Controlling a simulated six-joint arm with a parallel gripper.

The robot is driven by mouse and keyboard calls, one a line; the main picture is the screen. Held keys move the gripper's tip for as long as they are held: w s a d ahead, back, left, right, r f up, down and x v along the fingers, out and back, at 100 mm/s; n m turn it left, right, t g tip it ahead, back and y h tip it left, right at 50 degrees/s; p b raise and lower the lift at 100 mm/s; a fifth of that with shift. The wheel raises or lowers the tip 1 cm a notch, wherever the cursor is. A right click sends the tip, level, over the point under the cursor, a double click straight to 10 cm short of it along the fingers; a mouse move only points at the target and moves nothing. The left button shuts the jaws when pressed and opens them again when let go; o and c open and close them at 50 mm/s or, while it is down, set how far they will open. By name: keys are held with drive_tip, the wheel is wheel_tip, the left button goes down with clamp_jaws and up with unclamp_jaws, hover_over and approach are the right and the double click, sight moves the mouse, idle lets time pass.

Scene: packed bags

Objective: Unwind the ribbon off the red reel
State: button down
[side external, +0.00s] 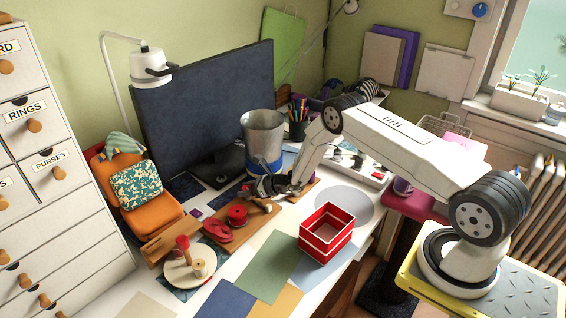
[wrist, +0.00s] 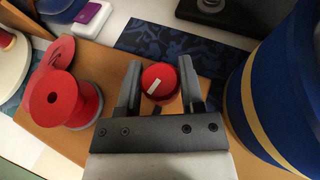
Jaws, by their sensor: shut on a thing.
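A red reel (wrist: 58,98) with a hollow centre stands on a wooden board, left of my gripper in the wrist view; it also shows in the side view (side external: 237,214). I cannot make out a loose ribbon end on it. My gripper (wrist: 160,84) is shut on a round red knob (wrist: 160,76) with a white mark on top, which sits between its two fingers. In the side view my gripper (side external: 270,187) is low over the far end of the wooden board (side external: 260,221), and the knob is hidden there.
A metal bucket (side external: 263,133) with a blue band stands close behind my gripper. Flat red pieces (side external: 217,231) lie beside the reel. A round white base (side external: 190,268) with pegs stands in front. A red box (side external: 326,238) is at the right, with flat sheets between.

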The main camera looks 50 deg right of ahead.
drive_tip(key=shift+n+g+y, duration=0.4)
drive_tip(key=shift+n+y, duration=0.3)
drive_tip(key=shift+c, duration=1.1)
unclamp_jaws()
drive_tip(key=shift+s, duration=0.1)
drive_tip(key=shift+v, duration=3.85)
drive_tip(key=shift+r, duration=0.1)
